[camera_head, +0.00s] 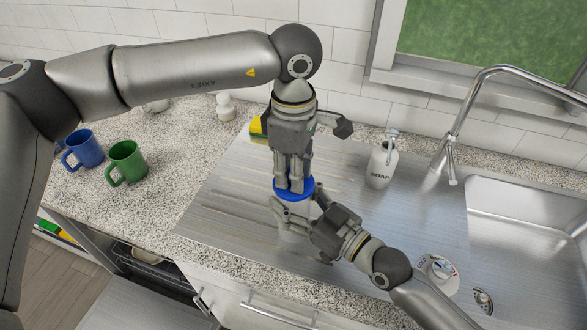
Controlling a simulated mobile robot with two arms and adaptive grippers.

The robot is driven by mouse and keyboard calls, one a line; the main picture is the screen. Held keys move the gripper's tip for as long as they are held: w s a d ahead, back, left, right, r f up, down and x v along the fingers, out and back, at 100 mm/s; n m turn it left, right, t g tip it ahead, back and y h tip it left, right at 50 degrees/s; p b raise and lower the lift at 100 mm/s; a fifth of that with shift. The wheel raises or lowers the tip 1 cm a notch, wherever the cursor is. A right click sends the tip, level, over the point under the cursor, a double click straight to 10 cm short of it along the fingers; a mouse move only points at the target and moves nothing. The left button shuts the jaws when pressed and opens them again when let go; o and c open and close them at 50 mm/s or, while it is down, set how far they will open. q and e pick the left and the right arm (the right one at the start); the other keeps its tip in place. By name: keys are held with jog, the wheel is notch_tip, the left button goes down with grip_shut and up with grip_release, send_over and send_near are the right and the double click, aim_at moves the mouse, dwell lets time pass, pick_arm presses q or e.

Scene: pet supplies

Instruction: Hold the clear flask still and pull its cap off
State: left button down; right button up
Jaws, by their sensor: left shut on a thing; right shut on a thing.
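The clear flask (293,219) stands upright on the steel drainboard, mostly hidden behind my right gripper and hard to see. Its blue cap (293,196) is on top of it. My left gripper (296,188) comes straight down from above and is shut on the blue cap. My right gripper (292,216) reaches in from the lower right, just below the cap, and is shut on the flask's body. I cannot tell whether there is a gap between cap and flask.
Blue (84,148) and green (126,162) mugs stand on the left counter. A yellow-and-green sponge (258,127) lies behind my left gripper. The drainboard's left part is clear.

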pick_arm(q)
jog(key=shift+r, duration=0.2)
jog(key=shift+r, duration=0.9)
jog(key=shift+r, duration=0.1)
jog(key=shift+r, duration=1.95)
pick_arm(e)
jog(key=o, duration=1.5)
jog(key=shift+s+d, duration=0.1)
